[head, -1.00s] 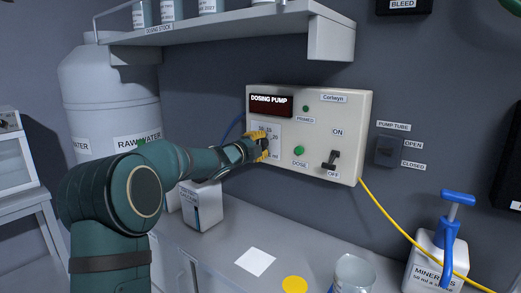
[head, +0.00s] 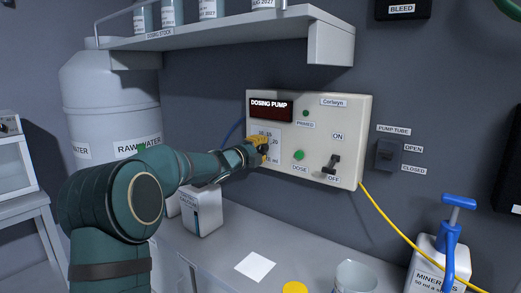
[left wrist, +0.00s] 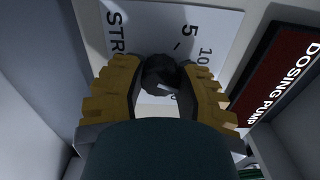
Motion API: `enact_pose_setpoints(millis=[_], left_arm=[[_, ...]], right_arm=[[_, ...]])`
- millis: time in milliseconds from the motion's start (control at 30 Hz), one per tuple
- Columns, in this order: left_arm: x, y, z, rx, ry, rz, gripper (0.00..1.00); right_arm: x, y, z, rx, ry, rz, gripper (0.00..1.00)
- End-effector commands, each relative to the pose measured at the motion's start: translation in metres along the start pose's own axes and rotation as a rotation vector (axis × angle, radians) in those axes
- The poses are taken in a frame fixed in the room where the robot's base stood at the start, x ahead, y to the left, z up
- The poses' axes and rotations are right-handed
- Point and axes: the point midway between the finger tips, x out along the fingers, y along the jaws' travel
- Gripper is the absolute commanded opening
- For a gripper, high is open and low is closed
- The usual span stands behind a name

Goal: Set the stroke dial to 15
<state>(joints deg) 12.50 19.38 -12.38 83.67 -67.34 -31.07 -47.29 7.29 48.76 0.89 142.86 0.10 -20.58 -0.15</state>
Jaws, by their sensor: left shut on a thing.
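The stroke dial (left wrist: 160,72) is a dark round knob on a white printed scale plate. In the left wrist view it sits between the yellow fingers of my left gripper (left wrist: 160,85), which is shut on it. A small pale mark shows on the knob, but I cannot tell which number it points at. The plate (left wrist: 215,22) shows 5, 10 and part of the word STROKE. My right gripper is out of view.
The dosing pump box (head: 330,115) carries a dark display (head: 271,107), a green dose button (head: 299,155) and an on/off switch (head: 332,163). A shelf (head: 240,32) hangs above. A bench (head: 215,255) below holds a white container (head: 203,210), a glass and a yellow lid.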

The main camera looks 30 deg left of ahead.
Motion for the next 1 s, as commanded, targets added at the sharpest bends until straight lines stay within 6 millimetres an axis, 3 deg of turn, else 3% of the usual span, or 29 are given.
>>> enact_pose_setpoints(millis=[33,100,133,567,1000], left_arm=[[0.000,0.000,0.000,0.000,-0.001,0.000,0.39],[0.000,0.000,0.000,0.000,-0.001,0.000,0.63],[0.000,0.000,0.000,-0.001,-0.001,0.000,0.66],[-0.010,-0.001,0.001,-0.002,-0.002,0.000,0.66],[-0.093,-0.001,0.001,-0.002,-0.003,-0.001,0.66]], right_arm=[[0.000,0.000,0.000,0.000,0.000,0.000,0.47],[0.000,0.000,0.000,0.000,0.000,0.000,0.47],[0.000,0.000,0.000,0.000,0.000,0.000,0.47],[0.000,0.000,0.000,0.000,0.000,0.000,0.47],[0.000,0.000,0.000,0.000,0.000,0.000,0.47]])
